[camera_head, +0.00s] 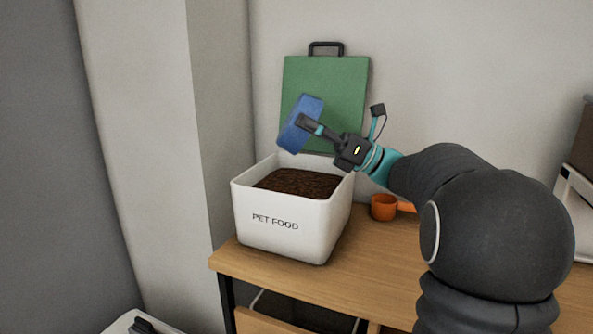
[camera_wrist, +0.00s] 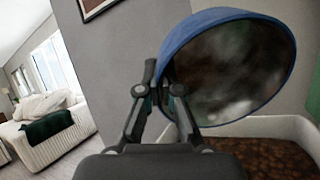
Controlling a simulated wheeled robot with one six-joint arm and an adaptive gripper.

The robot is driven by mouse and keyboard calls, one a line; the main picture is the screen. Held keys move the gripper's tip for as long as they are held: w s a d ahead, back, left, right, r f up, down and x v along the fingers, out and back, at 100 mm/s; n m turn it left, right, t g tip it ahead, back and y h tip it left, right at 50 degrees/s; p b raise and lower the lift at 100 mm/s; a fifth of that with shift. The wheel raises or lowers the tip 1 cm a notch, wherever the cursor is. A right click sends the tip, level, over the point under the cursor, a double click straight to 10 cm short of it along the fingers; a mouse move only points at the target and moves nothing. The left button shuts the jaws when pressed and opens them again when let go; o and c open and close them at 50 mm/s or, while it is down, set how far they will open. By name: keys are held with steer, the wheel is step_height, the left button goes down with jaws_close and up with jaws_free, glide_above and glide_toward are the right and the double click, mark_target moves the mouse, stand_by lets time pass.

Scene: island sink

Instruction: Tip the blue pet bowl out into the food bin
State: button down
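The blue pet bowl (camera_head: 301,123) is held up above the white food bin, tilted steeply on its side. In the wrist view the bowl (camera_wrist: 275,22) shows its blue rim and a dark, shiny inside; I see no kibble clearly in it. My gripper (camera_head: 306,124) is shut on the bowl's wall; in the wrist view my gripper's fingers (camera_wrist: 160,88) meet at the rim's left side. The white food bin (camera_head: 290,237), marked PET FOOD, stands on the wooden counter and holds brown kibble. Its inside also shows below the bowl in the wrist view (camera_wrist: 265,127).
A green board (camera_head: 335,90) with a dark handle leans on the wall behind the bin. An orange scoop (camera_head: 383,208) lies on the wooden counter (camera_head: 350,290) right of the bin, under my arm. A wall corner stands close on the left.

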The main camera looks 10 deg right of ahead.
steer(key=shift+s+d+r+t+y, duration=0.2)
steer(key=shift+d+r+t+y, duration=0.5)
steer(key=shift+y, duration=0.5)
stand_by(0.9)
steer(key=shift+d, duration=0.1)
stand_by(2.4)
